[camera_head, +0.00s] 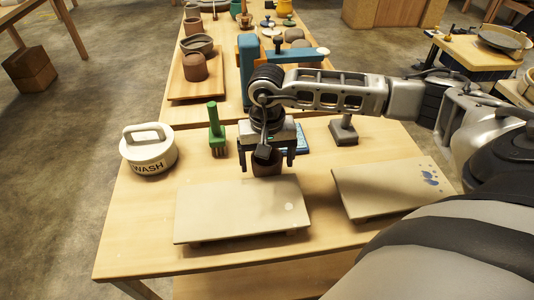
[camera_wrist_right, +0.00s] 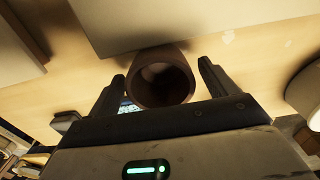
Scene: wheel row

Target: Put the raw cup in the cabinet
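A dark reddish-brown cup (camera_head: 267,166) stands at the back edge of the left pale board (camera_head: 240,212) on the near table. My right gripper (camera_head: 268,160) points down over it, with one finger on each side. In the right wrist view, the cup (camera_wrist_right: 162,78) shows its open mouth between the two spread fingers of the gripper (camera_wrist_right: 160,82). Gaps show between the cup and both fingers, so the gripper is open and not holding it. My left gripper is not in view. I cannot make out a cabinet for certain.
A white WASH tub (camera_head: 148,157) and a green brush (camera_head: 216,130) stand left of the gripper. A second pale board (camera_head: 385,188) lies to the right, with a grey stand (camera_head: 343,130) behind it. Another brown cup (camera_head: 195,67) sits on a wooden board further back.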

